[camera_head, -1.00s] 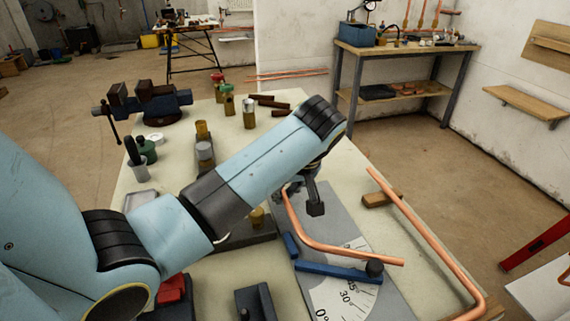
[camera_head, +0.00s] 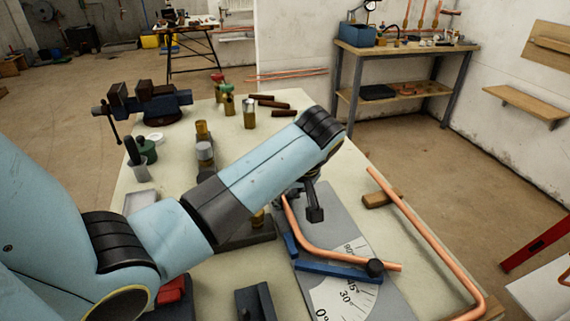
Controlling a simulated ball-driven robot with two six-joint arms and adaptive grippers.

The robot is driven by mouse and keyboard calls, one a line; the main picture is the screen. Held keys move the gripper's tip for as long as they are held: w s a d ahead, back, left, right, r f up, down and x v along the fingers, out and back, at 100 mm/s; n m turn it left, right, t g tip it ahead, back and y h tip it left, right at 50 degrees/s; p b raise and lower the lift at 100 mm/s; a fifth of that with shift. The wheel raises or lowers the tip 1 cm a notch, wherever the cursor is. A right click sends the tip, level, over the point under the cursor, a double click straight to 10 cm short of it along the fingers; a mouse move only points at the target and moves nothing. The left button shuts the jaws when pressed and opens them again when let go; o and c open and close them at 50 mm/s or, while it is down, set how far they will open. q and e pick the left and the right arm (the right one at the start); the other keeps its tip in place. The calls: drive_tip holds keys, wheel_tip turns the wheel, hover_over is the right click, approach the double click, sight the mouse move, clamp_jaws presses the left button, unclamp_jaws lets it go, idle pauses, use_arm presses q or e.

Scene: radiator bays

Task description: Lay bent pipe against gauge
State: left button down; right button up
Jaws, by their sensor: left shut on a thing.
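The bent copper pipe (camera_head: 330,254) lies over the grey angle gauge (camera_head: 335,215). A second short blue bar (camera_head: 290,244) stands just left of the upright leg. My right gripper is not in view.
A longer bent copper pipe (camera_head: 432,240) lies along the table's right side, over a small wooden block (camera_head: 376,200). A blue vise (camera_head: 155,104), brass fittings (camera_head: 249,113) and dark red pieces (camera_head: 270,104) stand toward the back. A grey tray (camera_head: 140,200) is at left.

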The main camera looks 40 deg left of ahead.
use_arm(q)
drive_tip(key=shift+f, duration=0.1)
drive_tip(key=c, duration=1.2)
unclamp_jaws()
drive_tip(key=v, duration=1.2)
